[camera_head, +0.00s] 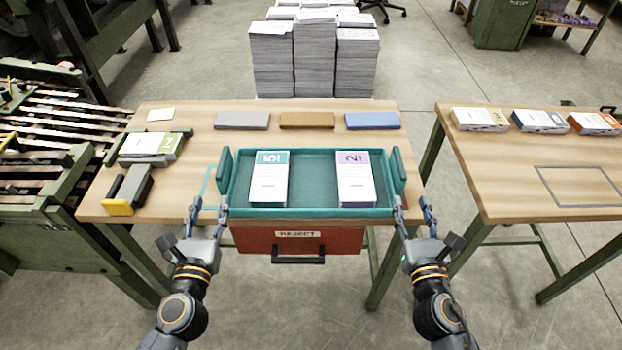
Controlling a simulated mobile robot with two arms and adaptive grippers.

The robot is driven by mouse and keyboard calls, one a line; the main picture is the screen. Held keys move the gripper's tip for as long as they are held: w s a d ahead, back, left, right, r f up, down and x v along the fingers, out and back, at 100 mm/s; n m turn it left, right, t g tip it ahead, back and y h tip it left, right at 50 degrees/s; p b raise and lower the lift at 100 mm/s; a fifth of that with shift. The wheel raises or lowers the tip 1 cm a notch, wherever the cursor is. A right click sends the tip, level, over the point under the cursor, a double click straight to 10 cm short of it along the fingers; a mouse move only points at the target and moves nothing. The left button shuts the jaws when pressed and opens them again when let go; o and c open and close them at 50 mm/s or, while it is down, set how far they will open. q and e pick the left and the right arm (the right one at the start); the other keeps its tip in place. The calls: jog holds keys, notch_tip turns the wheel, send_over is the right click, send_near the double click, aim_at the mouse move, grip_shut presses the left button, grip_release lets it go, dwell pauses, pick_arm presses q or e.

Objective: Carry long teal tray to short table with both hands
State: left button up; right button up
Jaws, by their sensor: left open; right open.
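The long teal tray (313,212) lies at the front edge of the wooden table in front of me. It has a raised handle at its left end (224,168) and another at its right end (398,172). Two paper stacks stand in it, one with a teal "5" label (268,185) and one with a purple "2" label (354,185). My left gripper (209,210) is open beside the tray's front left corner. My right gripper (414,208) is open beside its front right corner. Neither holds the tray.
A second wooden table (520,190) stands at the right, with several paper stacks at its back and an outlined rectangle (577,186). A gap separates the tables. A red REJECT drawer (297,245) hangs under the tray. Grey, brown and blue blocks (307,121) lie behind it.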

aim_at(222, 160)
pick_arm(q)
jog(key=w, duration=1.4)
pick_arm(e)
jog(key=w, duration=1.4)
pick_arm(q)
jog(key=shift+s, duration=0.1)
pick_arm(e)
jog(key=shift+s, duration=0.1)
pick_arm(q)
grip_shut()
pick_arm(e)
grip_shut()
pick_arm(q)
jog(key=shift+r, duration=0.25)
pick_arm(e)
jog(key=shift+r, duration=0.2)
